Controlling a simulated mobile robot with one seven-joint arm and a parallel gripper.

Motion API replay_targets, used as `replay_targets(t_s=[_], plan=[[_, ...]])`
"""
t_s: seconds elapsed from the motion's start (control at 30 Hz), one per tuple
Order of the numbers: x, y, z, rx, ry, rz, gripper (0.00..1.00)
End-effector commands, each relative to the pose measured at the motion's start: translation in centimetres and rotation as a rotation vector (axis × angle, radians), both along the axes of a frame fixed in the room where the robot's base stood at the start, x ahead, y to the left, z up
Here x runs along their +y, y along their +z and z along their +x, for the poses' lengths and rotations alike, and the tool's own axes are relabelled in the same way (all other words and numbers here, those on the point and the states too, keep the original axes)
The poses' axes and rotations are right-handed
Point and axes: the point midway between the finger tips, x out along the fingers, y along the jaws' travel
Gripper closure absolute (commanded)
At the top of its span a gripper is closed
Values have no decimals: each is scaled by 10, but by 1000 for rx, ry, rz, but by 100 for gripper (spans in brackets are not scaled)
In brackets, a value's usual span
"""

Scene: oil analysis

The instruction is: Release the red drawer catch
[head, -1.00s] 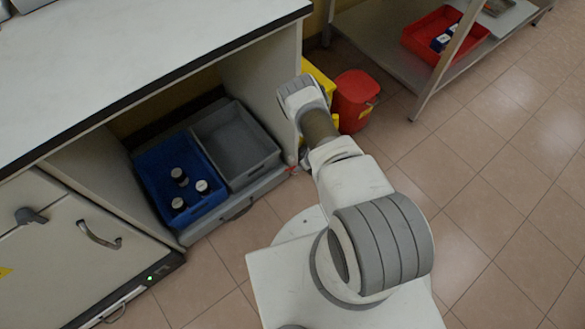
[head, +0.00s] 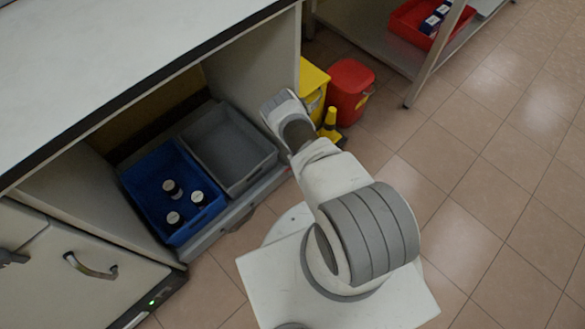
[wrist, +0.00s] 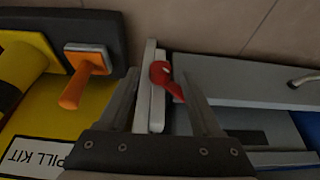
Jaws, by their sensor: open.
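The red drawer catch (wrist: 165,78) shows in the wrist view, beside a pale upright panel edge (wrist: 151,95) at the end of the grey drawer front (wrist: 245,80). My gripper (wrist: 160,84) is open, with one finger to each side of the catch in the picture. I cannot tell whether either finger touches it.
The drawer bears a blue crate (head: 141,193) with several dark bottles and an empty grey crate (head: 226,143). A yellow bin (head: 312,80) and red bin (head: 350,88) stand behind my arm. Floor at right is clear.

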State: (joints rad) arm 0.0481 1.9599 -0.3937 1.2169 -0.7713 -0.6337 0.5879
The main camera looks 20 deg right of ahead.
Motion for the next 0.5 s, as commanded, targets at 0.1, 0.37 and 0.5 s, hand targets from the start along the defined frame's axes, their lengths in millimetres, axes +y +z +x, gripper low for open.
replay_targets(t_s=[0.1,0.37,0.5], plan=[[-3,-8,-2,0,0,0,34],[-4,-10,-2,0,-1,0,34],[-4,-10,-2,0,0,0,34]])
